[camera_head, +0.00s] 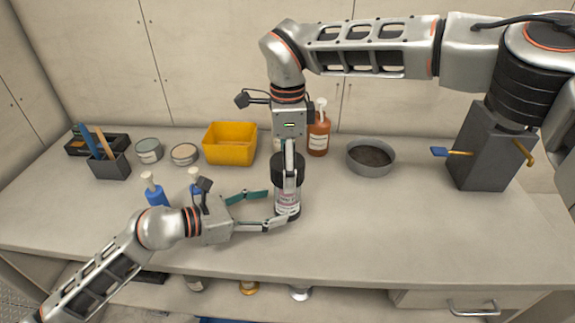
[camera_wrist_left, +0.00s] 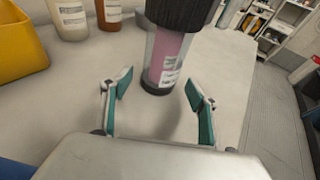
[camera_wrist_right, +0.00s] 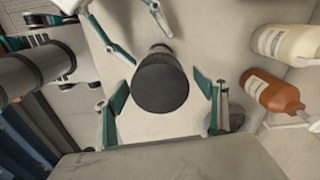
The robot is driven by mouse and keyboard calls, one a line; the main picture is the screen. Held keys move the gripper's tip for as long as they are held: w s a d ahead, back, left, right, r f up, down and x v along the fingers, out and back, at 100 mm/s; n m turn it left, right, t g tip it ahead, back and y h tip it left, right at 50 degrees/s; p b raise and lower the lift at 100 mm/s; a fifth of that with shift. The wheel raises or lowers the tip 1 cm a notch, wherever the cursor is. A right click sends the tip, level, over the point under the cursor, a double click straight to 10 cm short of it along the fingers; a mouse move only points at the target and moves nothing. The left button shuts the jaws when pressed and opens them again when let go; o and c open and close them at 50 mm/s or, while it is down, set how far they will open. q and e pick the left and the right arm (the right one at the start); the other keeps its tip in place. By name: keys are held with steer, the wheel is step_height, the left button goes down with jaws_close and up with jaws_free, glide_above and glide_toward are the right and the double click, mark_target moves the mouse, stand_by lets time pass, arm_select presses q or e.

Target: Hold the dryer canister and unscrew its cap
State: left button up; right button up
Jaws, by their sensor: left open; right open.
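The dryer canister (camera_head: 284,204) stands upright on the counter, a clear body with pink contents, a white label and a wide black cap (camera_head: 278,172). The pink body (camera_wrist_left: 166,58) and cap (camera_wrist_left: 182,12) also show in the left wrist view. My left gripper (camera_head: 276,207) is open at the lower body, a finger to each side in its own view, with no contact visible. My right gripper (camera_wrist_right: 160,84) points down from above, open, with the round cap top (camera_wrist_right: 160,88) between its fingers and gaps on both sides. In the head view its near finger hides part of the canister.
A yellow bin (camera_head: 230,145), an orange bottle (camera_head: 318,134) and a grey bowl (camera_head: 370,157) stand behind. Blue bottles (camera_head: 155,193) are near my left wrist. Tins (camera_head: 148,151) stand at left, a dark grey block (camera_head: 488,150) at right. The counter right of the canister is clear.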

mark_target(276, 206)
arm_select(q)
steer(key=shift+x, duration=2.4)
steer(key=shift+s, duration=0.1)
steer(key=c, duration=0.9)
steer(key=shift+c, duration=0.2)
steer(key=shift+c, duration=0.3)
arm_select(e)
steer(key=c, duration=1.3)
